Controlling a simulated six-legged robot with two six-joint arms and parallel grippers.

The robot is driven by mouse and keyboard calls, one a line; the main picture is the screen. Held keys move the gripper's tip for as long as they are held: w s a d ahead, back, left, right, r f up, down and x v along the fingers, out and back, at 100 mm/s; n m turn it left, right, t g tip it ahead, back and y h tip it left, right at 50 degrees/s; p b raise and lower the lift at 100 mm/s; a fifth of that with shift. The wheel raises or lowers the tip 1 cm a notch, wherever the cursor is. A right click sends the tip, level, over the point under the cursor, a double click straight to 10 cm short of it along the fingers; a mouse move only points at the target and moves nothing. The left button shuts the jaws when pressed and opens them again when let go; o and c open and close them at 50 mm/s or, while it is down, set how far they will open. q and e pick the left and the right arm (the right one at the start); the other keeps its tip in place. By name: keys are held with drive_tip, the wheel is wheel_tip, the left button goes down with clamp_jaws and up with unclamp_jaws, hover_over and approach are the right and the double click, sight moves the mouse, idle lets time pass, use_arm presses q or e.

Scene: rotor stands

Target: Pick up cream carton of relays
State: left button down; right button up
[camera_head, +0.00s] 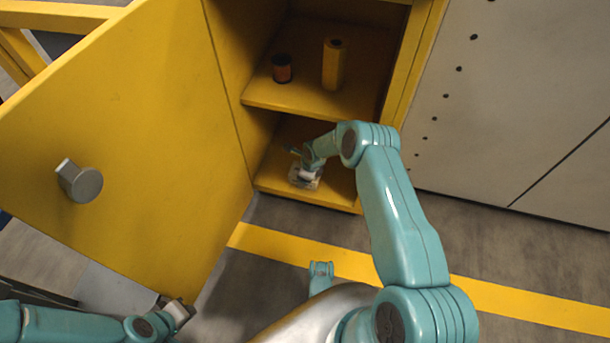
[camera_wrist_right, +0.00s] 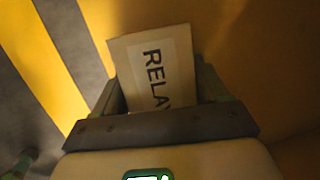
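The cream carton of relays (camera_wrist_right: 155,65) lies between the two fingers of my right gripper (camera_wrist_right: 160,95) in the right wrist view, with the letters "RELA" showing on its label. The fingers are close along both its sides; I cannot tell whether they press on it. In the head view the carton (camera_head: 304,180) is a small pale patch at the lower shelf of the yellow cabinet, partly hidden by my right gripper (camera_head: 306,170). My left gripper (camera_head: 182,312) is at the lower edge of the open door, and its finger opening is unclear.
The yellow cabinet door (camera_head: 110,130) stands open on the left, with a grey knob (camera_head: 80,182). The upper shelf (camera_head: 300,100) holds a dark orange-banded spool (camera_head: 282,70) and a yellow cylinder (camera_head: 333,64). Grey panels (camera_head: 510,100) stand to the right.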

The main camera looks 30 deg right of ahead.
drive_tip(key=c, duration=0.4)
drive_tip(key=shift+o, duration=0.2)
drive_tip(key=shift+r, duration=0.15)
